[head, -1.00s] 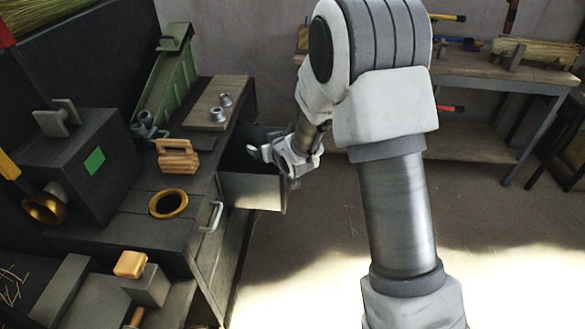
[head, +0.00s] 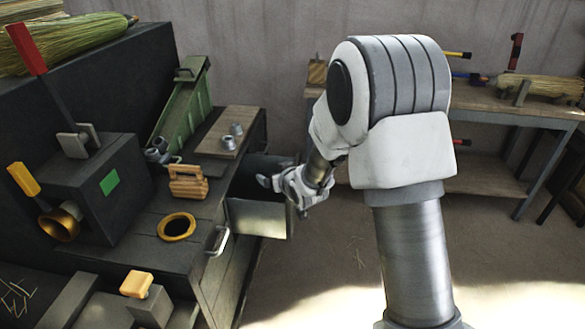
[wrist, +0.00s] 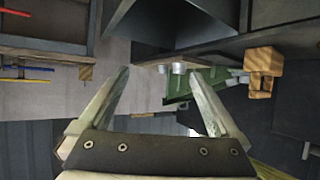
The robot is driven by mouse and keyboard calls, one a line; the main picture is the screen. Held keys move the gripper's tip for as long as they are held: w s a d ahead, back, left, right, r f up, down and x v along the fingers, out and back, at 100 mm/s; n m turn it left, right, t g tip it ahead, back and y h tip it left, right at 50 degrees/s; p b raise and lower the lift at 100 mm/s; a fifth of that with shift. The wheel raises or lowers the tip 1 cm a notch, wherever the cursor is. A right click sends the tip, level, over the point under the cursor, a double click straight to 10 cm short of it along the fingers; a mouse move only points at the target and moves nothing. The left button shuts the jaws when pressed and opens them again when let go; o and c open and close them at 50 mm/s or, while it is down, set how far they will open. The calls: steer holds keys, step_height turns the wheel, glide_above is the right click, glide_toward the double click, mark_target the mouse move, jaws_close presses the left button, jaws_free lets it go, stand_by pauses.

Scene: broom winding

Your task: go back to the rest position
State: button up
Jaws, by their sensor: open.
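My gripper (head: 278,182) is at the open drawer (head: 258,217) of the dark workbench in the head view, by the drawer's right side. In the wrist view my gripper (wrist: 160,100) has its two fingers spread wide with nothing between them. The dark drawer interior (wrist: 185,25) shows beyond the fingertips there. Most of my arm crosses the right half of the head view and hides part of the room behind it.
The workbench carries a wooden block (head: 187,182), a brass ring (head: 177,227), a green chute (head: 185,105) and a board (head: 226,132) with grey cylinders. A shelf bench (head: 490,110) stands at the back right.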

steer(key=shift+r, duration=0.1)
steer(key=s+d+r+m+g+h+p, duration=0.1)
steer(key=s+d+r+p, duration=0.1)
steer(key=s+d+r, duration=0.3)
steer(key=s+d+r+h+p, duration=0.1)
steer(key=s+r+p, duration=0.15)
steer(key=r, duration=0.45)
steer(key=s+d+r+m+g+h+p, duration=0.1)
steer(key=s+d+r, duration=0.35)
steer(key=r, duration=0.25)
steer(key=s+d+r+m+g+p, duration=0.1)
steer(key=s+r+g+p, duration=0.1)
steer(key=s, duration=1)
steer(key=s+d+r+g+h+p, duration=0.1)
steer(key=s+r, duration=0.5)
steer(key=s, duration=0.7)
steer(key=d+g+p, duration=0.1)
steer(key=p, duration=0.1)
steer(key=shift+s+d+r+m+p, duration=0.2)
steer(key=shift+r+m+p, duration=0.05)
steer(key=shift+m+p, duration=0.15)
